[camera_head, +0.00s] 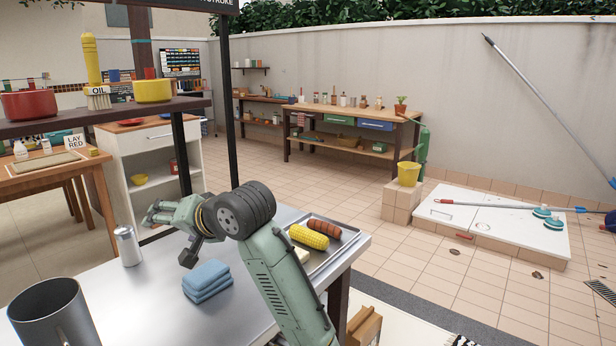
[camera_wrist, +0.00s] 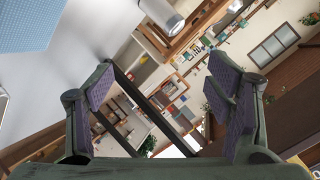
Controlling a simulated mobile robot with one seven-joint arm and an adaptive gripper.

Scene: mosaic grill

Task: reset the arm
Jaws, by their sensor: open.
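My gripper (camera_head: 157,214) is open and empty. In the head view it reaches left above the grey metal table (camera_head: 160,299), between the salt shaker and the shelf post. In the wrist view its two purple-padded fingers (camera_wrist: 166,95) stand wide apart with nothing between them. My green arm rises from the table's near edge and bends left at a dark wrist joint. It hides part of the tray behind it.
A silver shaker (camera_head: 128,247), folded blue cloths (camera_head: 207,281) and a large grey pot (camera_head: 52,316) stand on the table. A metal tray (camera_head: 343,247) holds corn (camera_head: 309,237) and a sausage (camera_head: 325,229). A dark shelf (camera_head: 120,113) with red and yellow pots hangs at upper left.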

